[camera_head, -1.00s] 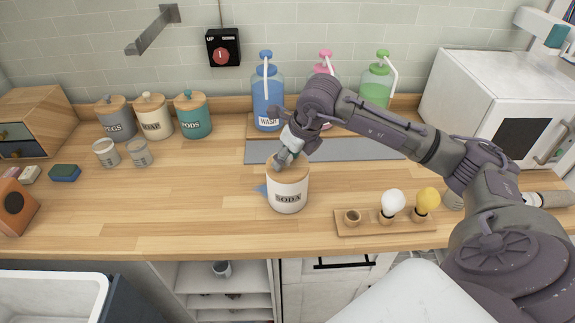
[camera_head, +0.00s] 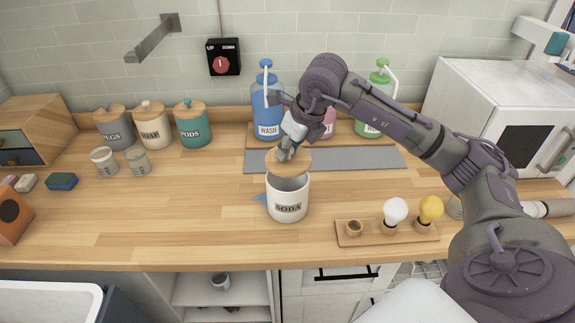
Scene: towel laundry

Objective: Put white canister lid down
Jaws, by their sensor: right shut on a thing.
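The white canister (camera_head: 288,201) labelled SODA stands upright on the wooden counter, its top uncovered and its inside partly in view. Its round wooden lid (camera_head: 296,164) is held just above the canister's opening, toward its back edge. My right gripper (camera_head: 285,155) is shut on the lid from above; the knob between the fingers is mostly hidden. Whether the lid's edge touches the rim, I cannot tell. My left gripper is not in view.
A grey mat (camera_head: 370,160) lies behind the canister. The teal PODS canister (camera_head: 193,126) and others stand back left. Bottles stand behind.

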